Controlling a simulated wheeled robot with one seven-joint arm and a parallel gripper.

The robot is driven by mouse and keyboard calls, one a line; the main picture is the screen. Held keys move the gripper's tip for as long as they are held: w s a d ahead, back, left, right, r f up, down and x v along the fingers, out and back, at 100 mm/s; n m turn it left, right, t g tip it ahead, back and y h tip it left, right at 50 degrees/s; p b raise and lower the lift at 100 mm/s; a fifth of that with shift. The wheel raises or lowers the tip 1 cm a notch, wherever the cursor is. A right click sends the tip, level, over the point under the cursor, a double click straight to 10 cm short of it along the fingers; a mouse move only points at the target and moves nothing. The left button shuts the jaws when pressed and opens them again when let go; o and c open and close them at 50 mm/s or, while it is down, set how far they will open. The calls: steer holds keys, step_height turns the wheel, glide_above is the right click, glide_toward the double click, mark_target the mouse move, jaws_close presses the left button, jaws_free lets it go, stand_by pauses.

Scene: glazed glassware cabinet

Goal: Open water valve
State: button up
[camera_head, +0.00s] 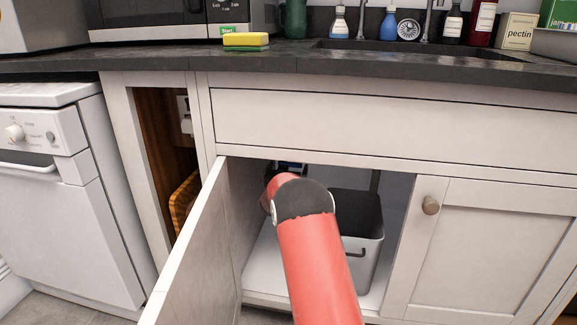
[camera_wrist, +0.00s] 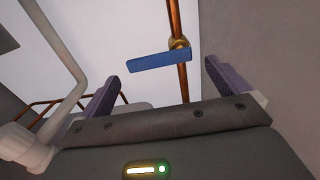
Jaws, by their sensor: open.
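The water valve has a flat blue lever handle (camera_wrist: 158,61) and a brass body (camera_wrist: 179,43) on a vertical copper pipe (camera_wrist: 175,18) in the wrist view. The lever points left, roughly crosswise to the pipe and slightly tilted. My gripper (camera_wrist: 166,72) is open, with a dark padded finger on either side of the picture. The lever shows beyond the fingertips and between them, with nothing held; contact is not visible. In the head view my red arm reaches into the open cabinet under the sink and hides the valve.
The open cabinet door (camera_head: 190,250) stands left of my arm. A grey bin (camera_head: 365,255) is inside to the right. The right door (camera_head: 490,245) is shut. A white pipe (camera_wrist: 70,85) and more copper pipes (camera_wrist: 50,103) lie left in the wrist view.

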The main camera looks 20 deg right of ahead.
mark_target(290, 164)
steer(key=shift+x, duration=1.35)
steer(key=shift+c, duration=0.3)
steer(key=c, duration=1.3)
